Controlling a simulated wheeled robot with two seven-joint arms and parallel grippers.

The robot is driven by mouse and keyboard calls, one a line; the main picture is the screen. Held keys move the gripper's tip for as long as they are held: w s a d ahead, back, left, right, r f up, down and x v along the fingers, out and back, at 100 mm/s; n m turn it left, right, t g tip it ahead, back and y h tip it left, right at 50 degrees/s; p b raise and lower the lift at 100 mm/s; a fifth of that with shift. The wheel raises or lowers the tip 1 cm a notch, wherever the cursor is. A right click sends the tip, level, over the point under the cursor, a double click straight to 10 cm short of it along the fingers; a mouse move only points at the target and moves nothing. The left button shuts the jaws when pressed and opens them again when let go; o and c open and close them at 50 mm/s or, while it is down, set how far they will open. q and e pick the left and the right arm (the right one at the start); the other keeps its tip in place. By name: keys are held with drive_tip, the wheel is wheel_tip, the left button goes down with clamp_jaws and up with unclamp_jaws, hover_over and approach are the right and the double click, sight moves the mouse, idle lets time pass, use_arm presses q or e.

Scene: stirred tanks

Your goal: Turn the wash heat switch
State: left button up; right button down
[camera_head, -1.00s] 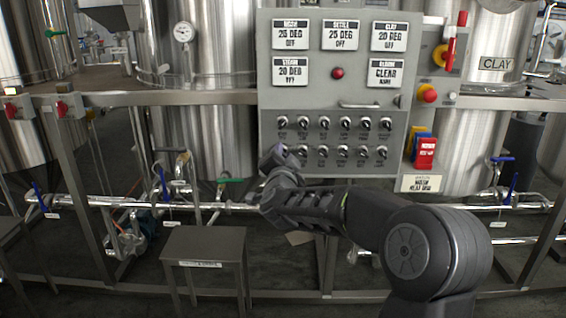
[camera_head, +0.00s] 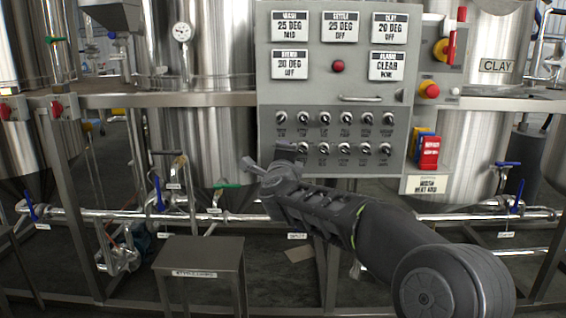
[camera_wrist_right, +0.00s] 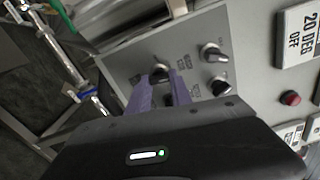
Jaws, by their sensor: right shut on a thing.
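The grey control panel (camera_head: 335,105) carries two rows of black rotary switches with labels too small to read surely. My right gripper (camera_wrist_right: 164,80) is shut on the switch at the lower left of the panel, taken as the wash heat switch (camera_wrist_right: 160,72). The switch shows between the two fingertips in the wrist view. The WASH display (camera_head: 290,27) at the panel's top left reads 25 DEG and what looks like MID. My left gripper is not in view.
Neighbouring switches (camera_wrist_right: 212,53) sit close beside the fingers. A panel handle (camera_head: 360,98) and a red button (camera_head: 338,67) are above. A small metal stand (camera_head: 200,255) is at the lower left, and pipes with blue-handled valves (camera_head: 158,195) run behind.

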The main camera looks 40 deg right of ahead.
drive_tip(key=shift+f+m+b, duration=0.1)
drive_tip(key=shift+m+b, duration=0.5)
drive_tip(key=shift+m, duration=0.4)
drive_tip(key=c, duration=1.2)
unclamp_jaws()
drive_tip(key=shift+o, duration=0.2)
drive_tip(key=p+v, duration=0.1)
drive_tip(key=v, duration=0.6)
drive_tip(key=shift+s+a, duration=0.25)
drive_tip(key=shift+s, duration=0.05)
